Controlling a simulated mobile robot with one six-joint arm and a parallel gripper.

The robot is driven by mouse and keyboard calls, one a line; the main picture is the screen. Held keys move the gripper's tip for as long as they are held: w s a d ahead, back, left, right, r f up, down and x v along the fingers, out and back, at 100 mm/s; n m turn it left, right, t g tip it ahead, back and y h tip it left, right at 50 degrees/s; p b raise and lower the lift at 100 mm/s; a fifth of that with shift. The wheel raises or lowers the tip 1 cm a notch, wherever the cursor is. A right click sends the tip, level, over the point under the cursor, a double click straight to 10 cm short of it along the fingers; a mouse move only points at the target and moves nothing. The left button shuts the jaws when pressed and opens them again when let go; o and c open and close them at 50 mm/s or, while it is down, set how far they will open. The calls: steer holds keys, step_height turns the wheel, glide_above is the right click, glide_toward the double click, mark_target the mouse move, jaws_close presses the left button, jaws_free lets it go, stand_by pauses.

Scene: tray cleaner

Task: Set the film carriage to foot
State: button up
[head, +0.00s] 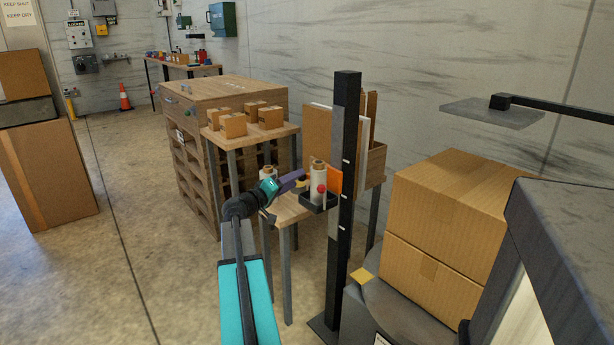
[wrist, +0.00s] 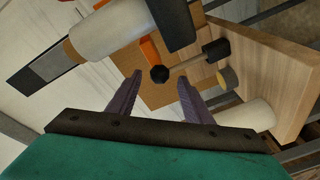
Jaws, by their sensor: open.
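The film carriage (head: 318,203) is a dark bracket on the black mast (head: 345,110), part way up, between pale marks on the mast. It bears an upright white film roll (head: 318,178) with a red knob (head: 322,188) in front. The wrist view shows a white roll (wrist: 105,32) with a brown core beside a black block (wrist: 174,22). My gripper (head: 303,175) is open with purple fingers, just left of the roll. In the wrist view, a dark ball on a rod (wrist: 160,74) appears between my fingertips (wrist: 160,82); whether they touch is unclear.
A small wooden table (head: 290,208) stands under the carriage, with another white roll (head: 266,172) on it. A stand with small boxes (head: 270,117) is behind. Large cartons (head: 440,230) sit on the turntable at right. Open floor lies left.

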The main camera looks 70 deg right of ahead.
steer(key=x, duration=0.8)
steer(key=shift+b, duration=0.3)
jaws_close()
